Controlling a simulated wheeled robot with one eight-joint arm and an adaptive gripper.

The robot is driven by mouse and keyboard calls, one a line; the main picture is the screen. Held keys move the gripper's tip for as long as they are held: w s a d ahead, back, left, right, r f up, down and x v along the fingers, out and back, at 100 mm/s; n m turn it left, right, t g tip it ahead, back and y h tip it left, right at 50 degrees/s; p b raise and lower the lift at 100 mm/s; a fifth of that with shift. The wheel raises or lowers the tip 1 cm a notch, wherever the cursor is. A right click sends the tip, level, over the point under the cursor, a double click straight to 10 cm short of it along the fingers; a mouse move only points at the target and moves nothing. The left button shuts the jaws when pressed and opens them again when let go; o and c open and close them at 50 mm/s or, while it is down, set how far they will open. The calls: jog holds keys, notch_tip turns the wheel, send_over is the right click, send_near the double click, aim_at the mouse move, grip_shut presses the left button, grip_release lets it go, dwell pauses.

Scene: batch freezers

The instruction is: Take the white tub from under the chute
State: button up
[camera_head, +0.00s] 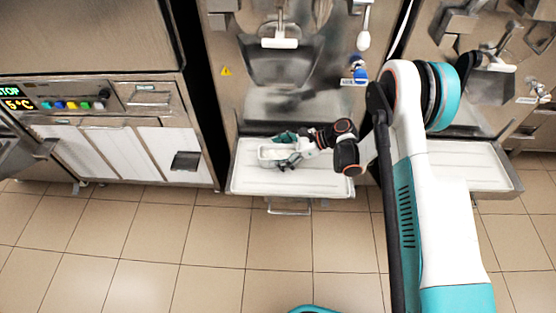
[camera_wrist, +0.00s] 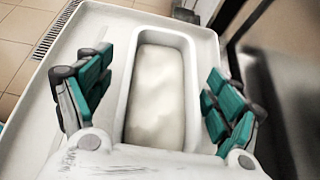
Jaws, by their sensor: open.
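The white tub (camera_wrist: 190,108) is a long rectangular container with a pale creamy filling, seen in the wrist view. It sits on a white tray or shelf (camera_wrist: 105,25). My gripper (camera_wrist: 155,95) is open, with one teal-padded finger on each side of the tub and a visible gap on both sides. In the head view the tub (camera_head: 266,154) shows on the tray (camera_head: 245,185) below the middle machine's chute (camera_head: 280,72). My gripper (camera_head: 287,150) is at the tub there and partly hides it.
A metal handle (camera_head: 289,208) hangs below the middle tray. The tiled floor (camera_head: 130,250) in front is clear.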

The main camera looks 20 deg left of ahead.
jog(key=c, duration=1.4)
jog(key=shift+r, duration=0.15)
